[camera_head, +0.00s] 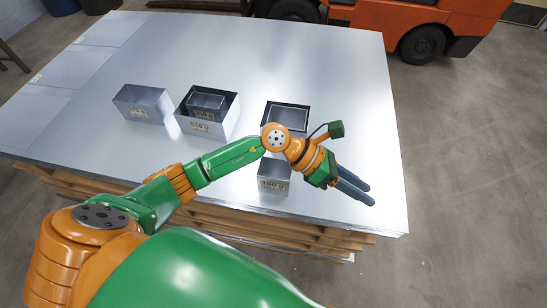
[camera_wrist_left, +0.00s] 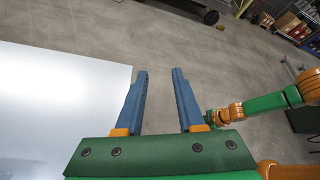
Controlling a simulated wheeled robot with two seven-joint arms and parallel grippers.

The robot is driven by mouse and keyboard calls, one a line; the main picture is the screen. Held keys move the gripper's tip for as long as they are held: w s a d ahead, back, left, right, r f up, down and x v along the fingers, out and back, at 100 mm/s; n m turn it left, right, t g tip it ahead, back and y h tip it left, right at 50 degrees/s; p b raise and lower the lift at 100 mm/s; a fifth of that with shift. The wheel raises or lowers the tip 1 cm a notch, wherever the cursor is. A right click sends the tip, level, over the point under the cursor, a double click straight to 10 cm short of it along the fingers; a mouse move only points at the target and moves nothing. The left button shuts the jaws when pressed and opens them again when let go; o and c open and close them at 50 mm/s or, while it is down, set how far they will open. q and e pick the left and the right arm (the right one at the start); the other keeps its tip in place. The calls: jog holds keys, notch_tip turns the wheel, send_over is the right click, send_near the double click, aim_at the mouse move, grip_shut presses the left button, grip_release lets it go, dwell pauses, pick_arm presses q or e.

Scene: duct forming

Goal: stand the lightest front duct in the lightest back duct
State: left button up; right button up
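A small open metal duct (camera_head: 273,179), its label seeming to read 160 g, stands upright near the table's front edge. Behind it is a row of larger ducts: a left one (camera_head: 142,105), a middle one (camera_head: 207,128) labelled about 510 g with a smaller duct (camera_head: 206,105) standing inside it, and a right one (camera_head: 286,107) partly hidden by my left wrist. Other labels are unclear. My left gripper (camera_head: 361,192) is open and empty, above the table right of the front duct; it also shows in the left wrist view (camera_wrist_left: 160,100). My right arm shows there, its fingers unclear.
The ducts stand on a shiny metal sheet table (camera_head: 330,55) stacked on wooden boards. The table is bare behind the ducts and to the right. An orange forklift (camera_head: 400,18) stands beyond the far edge. Grey floor lies right of the table.

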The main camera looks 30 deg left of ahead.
pick_arm(q)
jog(key=w+a+f+m+g+y, duration=0.15)
jog(key=a+f+y, duration=0.35)
jog(key=a, duration=0.6)
jog(key=w+a+f+m+y, duration=0.1)
jog(key=a+f+m+y, duration=0.1)
jog(key=a+y, duration=0.75)
jog(key=shift+h, duration=0.95)
jog(key=f+b, duration=0.2)
jog(key=f, duration=0.1)
jog(key=f+b, duration=0.6)
jog(key=shift+a, duration=0.4)
jog(key=shift+r, duration=0.2)
grip_shut()
jog(key=shift+d, duration=0.1)
